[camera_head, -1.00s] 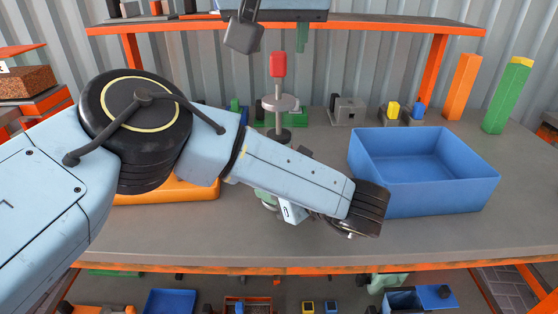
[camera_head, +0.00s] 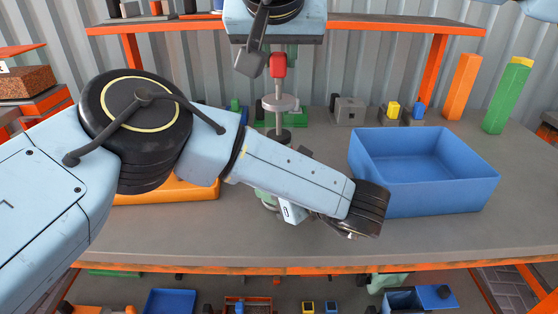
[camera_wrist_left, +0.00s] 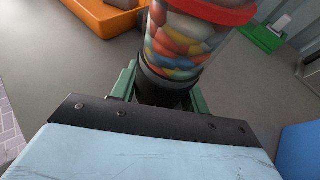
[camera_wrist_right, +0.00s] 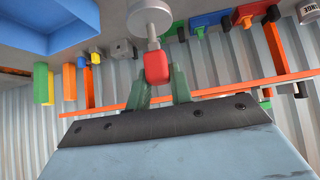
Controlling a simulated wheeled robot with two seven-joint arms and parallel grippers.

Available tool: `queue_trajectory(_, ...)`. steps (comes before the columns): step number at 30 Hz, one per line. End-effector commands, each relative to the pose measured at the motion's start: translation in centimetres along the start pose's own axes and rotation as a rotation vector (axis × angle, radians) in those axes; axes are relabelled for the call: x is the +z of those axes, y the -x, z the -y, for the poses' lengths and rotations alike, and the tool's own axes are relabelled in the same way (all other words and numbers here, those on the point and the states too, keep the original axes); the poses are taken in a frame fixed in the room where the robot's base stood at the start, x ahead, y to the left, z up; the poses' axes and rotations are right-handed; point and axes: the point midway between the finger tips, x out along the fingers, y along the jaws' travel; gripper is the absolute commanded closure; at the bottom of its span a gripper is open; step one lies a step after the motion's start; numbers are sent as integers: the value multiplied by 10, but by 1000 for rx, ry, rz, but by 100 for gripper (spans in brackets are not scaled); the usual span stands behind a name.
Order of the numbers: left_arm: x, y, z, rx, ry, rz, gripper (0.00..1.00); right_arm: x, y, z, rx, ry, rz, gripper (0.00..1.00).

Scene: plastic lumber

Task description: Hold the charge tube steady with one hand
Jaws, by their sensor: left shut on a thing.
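The charge tube (camera_wrist_left: 185,45) is clear, with a red rim, a black base and multicoloured pellets inside. In the left wrist view it stands between the green fingers of my left gripper (camera_wrist_left: 160,92), which is shut on its lower part. In the head view my left arm hides the tube. My right gripper (camera_wrist_right: 157,84) has its green fingers on either side of a red handle (camera_wrist_right: 157,66) that tops a grey disc. The fingers look open, with a gap beside the handle. In the head view the red handle (camera_head: 278,66) stands upright behind my left arm.
A blue bin (camera_head: 425,180) stands at the right of the grey table (camera_head: 200,238). An orange tray (camera_head: 160,189) lies partly behind my left arm. Orange (camera_head: 464,86) and green (camera_head: 507,95) posts stand at the back right. An orange-edged shelf (camera_head: 390,27) runs above.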

Motion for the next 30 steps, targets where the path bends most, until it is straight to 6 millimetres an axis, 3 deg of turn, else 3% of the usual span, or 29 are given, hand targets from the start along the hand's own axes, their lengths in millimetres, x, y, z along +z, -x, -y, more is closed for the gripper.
queue_trajectory(30,2,0,0,1,3,3,93,10,-10,0,3,1,1,100)
